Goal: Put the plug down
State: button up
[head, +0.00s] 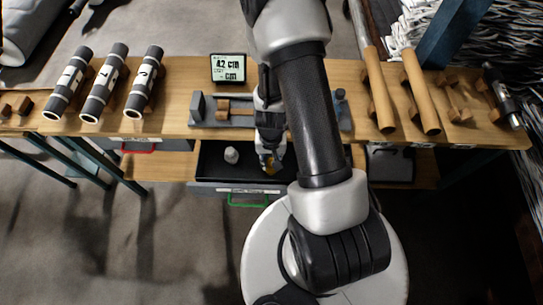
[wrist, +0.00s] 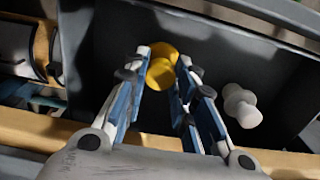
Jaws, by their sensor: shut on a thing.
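My gripper (head: 270,160) reaches down into an open dark drawer (head: 215,187) under the bench. It is shut on a yellow plug (wrist: 161,72), which sits between the fingertips in the wrist view; the gripper shows there too (wrist: 164,66). In the head view only a small orange-yellow part of the plug (head: 270,170) shows. I cannot tell whether the plug touches the drawer floor. In the head view this white plug (head: 231,155) is left of the gripper.
The drawer has a green handle (head: 248,201) at its front. The wooden bench (head: 180,110) above holds several labelled rolls (head: 105,84), a small display (head: 229,69) reading 42 cm, a grey fixture (head: 197,107) and wooden rollers (head: 420,90). Bare drawer floor surrounds the plugs.

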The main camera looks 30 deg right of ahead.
jog(key=shift+w+d+r+p, duration=0.35)
jog(key=shift+w+p, duration=0.2)
jog(key=shift+p, duration=0.55)
jog(key=shift+w+d+r+p, duration=0.35)
jog(key=shift+w+p, duration=0.15)
jog(key=shift+p, duration=0.55)
jog(key=shift+w+d+f+p, duration=0.15)
jog(key=shift+w+d+p, duration=0.35)
jog(key=shift+p, duration=0.65)
jog(key=shift+w+a+f+b, duration=0.1)
jog(key=shift+f+b, duration=0.85)
jog(key=shift+c, duration=0.3)
jog(key=o, duration=0.9)
jog(key=shift+r, duration=0.1)
